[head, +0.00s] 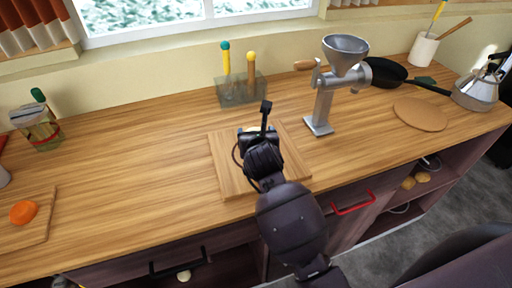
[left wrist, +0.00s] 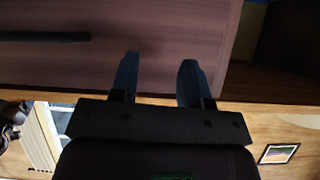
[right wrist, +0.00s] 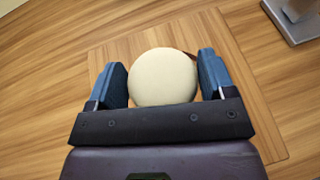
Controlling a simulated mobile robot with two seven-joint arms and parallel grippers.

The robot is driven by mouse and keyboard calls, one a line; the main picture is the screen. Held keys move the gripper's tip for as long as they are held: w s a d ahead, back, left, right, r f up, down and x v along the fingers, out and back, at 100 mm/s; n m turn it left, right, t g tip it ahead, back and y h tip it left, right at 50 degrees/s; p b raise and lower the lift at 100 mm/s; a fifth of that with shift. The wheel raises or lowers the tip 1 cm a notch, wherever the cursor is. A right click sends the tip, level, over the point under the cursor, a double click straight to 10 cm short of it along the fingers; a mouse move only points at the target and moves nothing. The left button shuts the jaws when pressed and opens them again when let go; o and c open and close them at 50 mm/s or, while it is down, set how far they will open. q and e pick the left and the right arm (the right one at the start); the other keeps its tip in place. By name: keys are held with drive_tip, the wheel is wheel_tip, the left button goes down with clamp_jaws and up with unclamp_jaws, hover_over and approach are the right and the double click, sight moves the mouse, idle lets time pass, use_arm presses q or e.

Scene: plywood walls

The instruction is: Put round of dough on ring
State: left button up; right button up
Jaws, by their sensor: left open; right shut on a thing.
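The round of dough (right wrist: 162,80) is a pale cream disc in the right wrist view, between the two blue fingers of my right gripper (right wrist: 161,62). This gripper is shut on it, over the square wooden board (head: 228,178). In the head view my right gripper (head: 259,130) and forearm hide nearly all of the dough. A small reddish-brown edge shows beside the dough in the right wrist view; I cannot tell whether it is the ring, which is otherwise hidden. My left gripper (left wrist: 159,75) is open and empty, facing a dark wooden front, outside the head view.
A metal grinder (head: 325,95) stands right of the board. A glass holder (head: 240,92) with colored-knob tools is behind it. A round brown mat (head: 420,114), black pan (head: 385,72) and kettle (head: 478,88) are at the right.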

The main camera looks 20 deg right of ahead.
wheel_tip(320, 180, down, 4)
drive_tip(key=b, duration=0.3)
drive_tip(key=shift+f, duration=0.2)
use_arm(q)
drive_tip(key=shift+g, duration=0.3)
drive_tip(key=f, duration=0.1)
drive_tip(key=s+f, duration=0.1)
drive_tip(key=f, duration=0.3)
drive_tip(key=shift+s+a+f, duration=0.1)
drive_tip(key=shift+s, duration=0.15)
use_arm(e)
drive_tip(key=shift+r, duration=0.15)
drive_tip(key=shift+f, duration=0.25)
drive_tip(key=o, duration=0.9)
use_arm(q)
drive_tip(key=shift+w, duration=0.3)
use_arm(e)
drive_tip(key=shift+o, duration=0.2)
use_arm(q)
drive_tip(key=shift+r, duration=0.2)
use_arm(e)
drive_tip(key=shift+r, duration=0.15)
